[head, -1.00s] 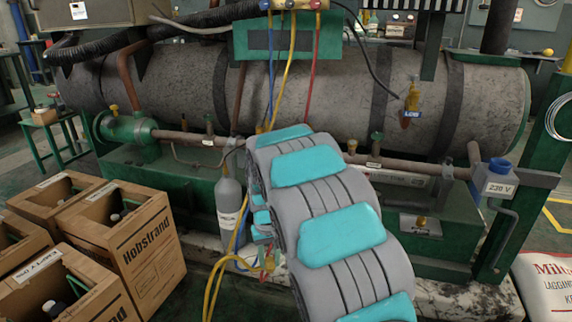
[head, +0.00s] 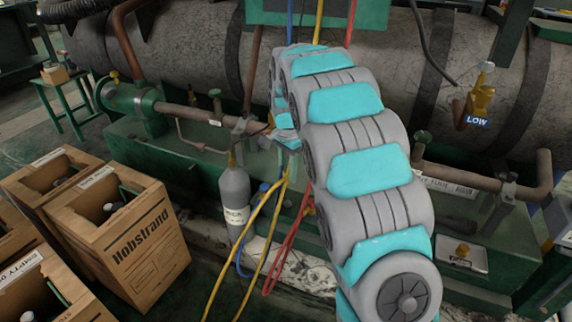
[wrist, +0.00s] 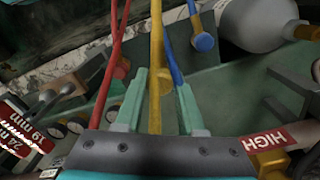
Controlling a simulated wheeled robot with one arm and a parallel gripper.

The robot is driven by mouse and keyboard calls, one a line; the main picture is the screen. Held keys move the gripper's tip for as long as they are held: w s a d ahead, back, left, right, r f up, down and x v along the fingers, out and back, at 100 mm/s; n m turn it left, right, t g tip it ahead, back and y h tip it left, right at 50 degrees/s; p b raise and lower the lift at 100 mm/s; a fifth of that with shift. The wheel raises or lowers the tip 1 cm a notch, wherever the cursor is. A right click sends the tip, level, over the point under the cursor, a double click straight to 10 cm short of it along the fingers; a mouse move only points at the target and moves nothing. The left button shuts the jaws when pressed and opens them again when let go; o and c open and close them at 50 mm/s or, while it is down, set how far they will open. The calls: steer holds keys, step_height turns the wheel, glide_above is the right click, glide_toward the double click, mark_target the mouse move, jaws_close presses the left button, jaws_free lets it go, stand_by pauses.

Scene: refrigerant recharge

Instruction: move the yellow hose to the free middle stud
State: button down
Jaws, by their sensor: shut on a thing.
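The yellow hose (wrist: 156,50) runs between the two green fingers of my gripper (wrist: 161,90) in the wrist view, and the fingers are shut on it. In the head view the yellow hose (head: 262,222) hangs below my arm in loops. A brass fitting (wrist: 270,162) stands beside a red HIGH label (wrist: 266,140). I cannot make out the free middle stud for sure.
A large grey tank (head: 215,60) lies behind my arm, with a brass valve (head: 482,98) tagged LOW. A grey gas bottle (head: 235,193) stands close by the hoses. Cardboard boxes (head: 150,245) crowd the left floor. Pipes run along the green frame.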

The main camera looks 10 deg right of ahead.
mark_target(288, 183)
steer(key=shift+s+f+b, duration=0.1)
steer(key=shift+f+b, duration=0.85)
steer(key=shift+f, duration=2.35)
steer(key=shift+f, duration=0.85)
steer(key=shift+c, duration=2.2)
jaws_free()
